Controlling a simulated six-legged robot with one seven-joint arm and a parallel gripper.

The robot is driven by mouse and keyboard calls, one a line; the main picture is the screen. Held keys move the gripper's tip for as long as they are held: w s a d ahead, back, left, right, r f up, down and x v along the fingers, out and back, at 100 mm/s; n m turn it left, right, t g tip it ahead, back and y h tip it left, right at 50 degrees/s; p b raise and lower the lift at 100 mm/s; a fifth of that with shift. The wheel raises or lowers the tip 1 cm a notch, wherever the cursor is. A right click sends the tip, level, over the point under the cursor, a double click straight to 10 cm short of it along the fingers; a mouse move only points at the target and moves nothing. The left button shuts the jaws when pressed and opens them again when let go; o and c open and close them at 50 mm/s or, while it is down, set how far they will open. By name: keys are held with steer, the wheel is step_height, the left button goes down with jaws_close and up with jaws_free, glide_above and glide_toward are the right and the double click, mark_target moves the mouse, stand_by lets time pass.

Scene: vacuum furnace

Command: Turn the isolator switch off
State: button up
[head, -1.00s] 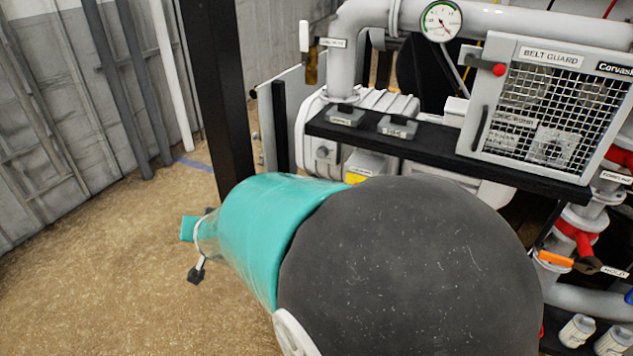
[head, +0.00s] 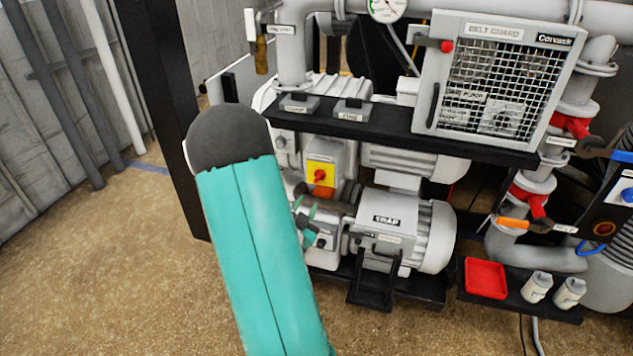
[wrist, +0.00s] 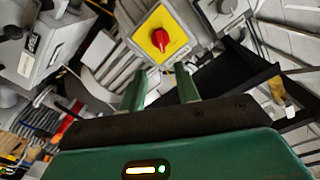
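The isolator switch is a red knob (head: 320,176) on a yellow plate (head: 321,164), fixed to a grey box behind the pump marked TRAP. In the wrist view the red knob (wrist: 160,41) and yellow plate (wrist: 147,27) lie just beyond my fingertips, near the top middle. My gripper (wrist: 160,72) is open, its two green fingers apart with nothing between them. The knob shows above the gap, not between the fingers. In the head view my gripper (head: 311,222) is partly hidden by my teal arm and sits below the switch.
A black shelf (head: 400,132) with two small labelled blocks and the belt guard (head: 500,82) runs above the switch. The TRAP pump (head: 390,235) stands to the right. A red tray (head: 486,279) lies lower right. Open floor (head: 110,270) is at left.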

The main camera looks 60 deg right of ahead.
mark_target(319, 178)
steer(key=d, duration=0.4)
steer(key=w+d, duration=0.1)
steer(key=d, duration=0.2)
steer(key=w+d, duration=0.1)
steer(key=d, duration=0.3)
steer(key=shift+d, duration=0.3)
steer(key=shift+c, duration=0.4)
jaws_close()
